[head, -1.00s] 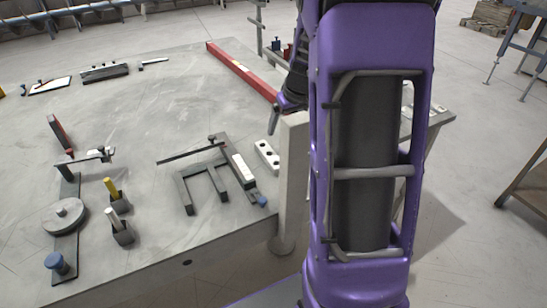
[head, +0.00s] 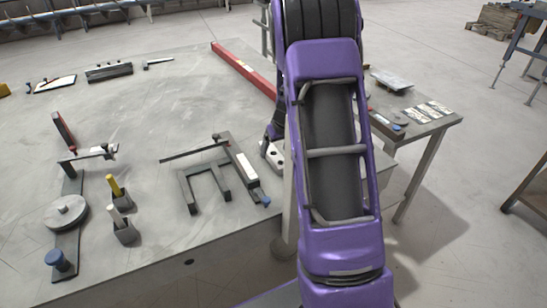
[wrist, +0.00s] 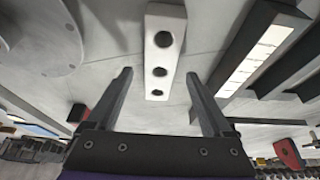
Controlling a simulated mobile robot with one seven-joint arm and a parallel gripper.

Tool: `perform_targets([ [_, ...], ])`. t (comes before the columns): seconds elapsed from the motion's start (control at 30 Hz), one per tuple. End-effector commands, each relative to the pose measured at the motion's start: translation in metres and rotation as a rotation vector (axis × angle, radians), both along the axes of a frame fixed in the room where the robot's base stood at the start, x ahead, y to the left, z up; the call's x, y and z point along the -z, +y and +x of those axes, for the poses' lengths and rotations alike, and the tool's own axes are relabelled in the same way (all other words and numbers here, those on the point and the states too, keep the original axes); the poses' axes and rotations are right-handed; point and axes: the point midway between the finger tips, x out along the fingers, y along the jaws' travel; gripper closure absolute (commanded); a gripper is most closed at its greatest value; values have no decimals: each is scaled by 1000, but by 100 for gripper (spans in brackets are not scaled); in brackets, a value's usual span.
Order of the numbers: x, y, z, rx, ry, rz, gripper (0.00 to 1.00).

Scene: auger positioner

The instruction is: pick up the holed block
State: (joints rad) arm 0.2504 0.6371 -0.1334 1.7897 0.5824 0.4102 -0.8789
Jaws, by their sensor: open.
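The holed block (wrist: 166,30) is a white bar with three dark round holes in its upper face. In the wrist view it lies ahead of my gripper (wrist: 159,75), lengthwise between the lines of the two fingers. My gripper is open and empty, with one finger on each side of the block in that view. I cannot tell the height left between fingertips and block. In the head view the holed block (head: 275,159) lies near the table's right edge, partly hidden by my purple arm.
A dark fork-shaped fixture with a white strip (head: 243,166) stands just left of the block; its strip also shows in the wrist view (wrist: 262,52). A red bar (head: 243,70) lies behind. Yellow (head: 115,187) and white-handled pieces stand farther left. The table's middle is clear.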

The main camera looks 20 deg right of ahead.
Motion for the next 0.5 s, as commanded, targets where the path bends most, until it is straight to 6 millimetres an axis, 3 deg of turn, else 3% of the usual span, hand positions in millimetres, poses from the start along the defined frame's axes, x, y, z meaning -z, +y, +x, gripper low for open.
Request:
perform_targets([
  [0.1, 16, 0, 6, -1, 1, 0, 15],
  [0.4, 20, 0, 9, 0, 0, -1, 15],
  [0.5, 20, 0, 9, 0, 0, -1, 29],
])
